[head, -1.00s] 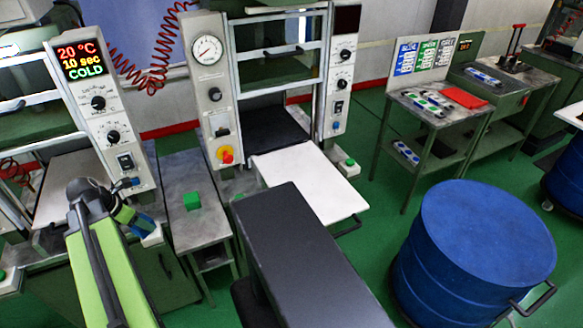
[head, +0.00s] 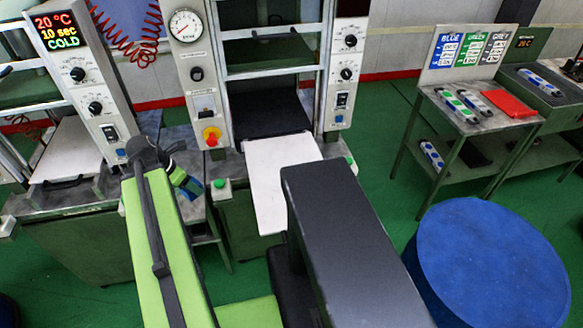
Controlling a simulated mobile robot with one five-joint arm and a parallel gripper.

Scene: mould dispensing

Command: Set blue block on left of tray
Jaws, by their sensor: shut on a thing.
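My gripper (head: 188,182) is in the head view at the end of my green arm, over the narrow grey side table (head: 180,138) left of the middle press. It is shut on a small blue block (head: 196,187), which is mostly covered by the fingers. A white flat tray (head: 265,165) sticks out from the middle press, to the right of my gripper. Its visible top is bare; my dark body part hides its right side. The gripper and block are apart from the tray in the picture. The green block seen earlier on the side table is hidden now.
A left press (head: 75,85) reads 20 °C, 10 sec, COLD. A green button box (head: 221,184) sits between side table and tray. A blue drum (head: 490,265) stands at right. A rack table (head: 465,115) holds moulds and a red plate (head: 510,104).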

